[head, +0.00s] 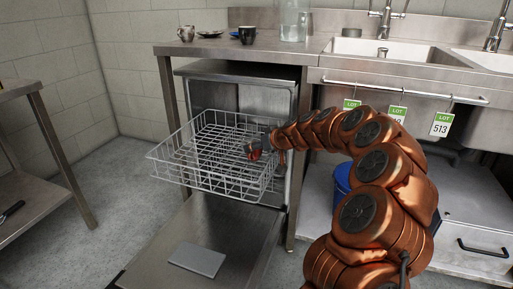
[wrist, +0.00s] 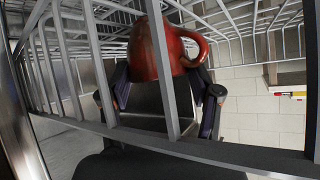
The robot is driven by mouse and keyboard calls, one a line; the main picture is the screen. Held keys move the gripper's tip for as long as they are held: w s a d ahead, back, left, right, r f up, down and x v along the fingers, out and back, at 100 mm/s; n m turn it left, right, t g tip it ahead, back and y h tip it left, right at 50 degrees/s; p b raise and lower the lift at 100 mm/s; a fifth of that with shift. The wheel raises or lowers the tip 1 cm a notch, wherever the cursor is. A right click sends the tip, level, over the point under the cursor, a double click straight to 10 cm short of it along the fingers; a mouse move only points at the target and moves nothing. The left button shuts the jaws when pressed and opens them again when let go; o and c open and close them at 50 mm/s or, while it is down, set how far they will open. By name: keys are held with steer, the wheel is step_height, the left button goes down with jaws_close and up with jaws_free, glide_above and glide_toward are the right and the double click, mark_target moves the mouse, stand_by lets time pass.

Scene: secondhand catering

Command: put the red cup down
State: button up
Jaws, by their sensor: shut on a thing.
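The red cup (wrist: 160,45) is glossy and worn, with its handle to the right in the wrist view. My gripper (wrist: 162,92) has its dark fingers on either side of the cup, shut on it. Rack wires cross in front of the cup and fingers in this view. In the head view, the small red cup (head: 254,153) shows at the tip of my gripper (head: 264,145), at the right part of the wire rack (head: 190,172). Whether the cup touches the rack floor is hard to tell.
The rack stands pulled out over an open dishwasher door (head: 225,225) with a grey flat object (head: 197,260) on it. The counter (head: 225,48) above holds cups, a saucer and a glass jar (head: 293,20). A blue bucket (head: 342,183) stands behind my arm. The rack's left part looks empty.

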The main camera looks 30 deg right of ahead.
steer(key=o, duration=0.9)
steer(key=shift+r, duration=0.15)
steer(key=p+v, duration=0.3)
steer(key=v, duration=0.9)
steer(key=shift+p, duration=0.3)
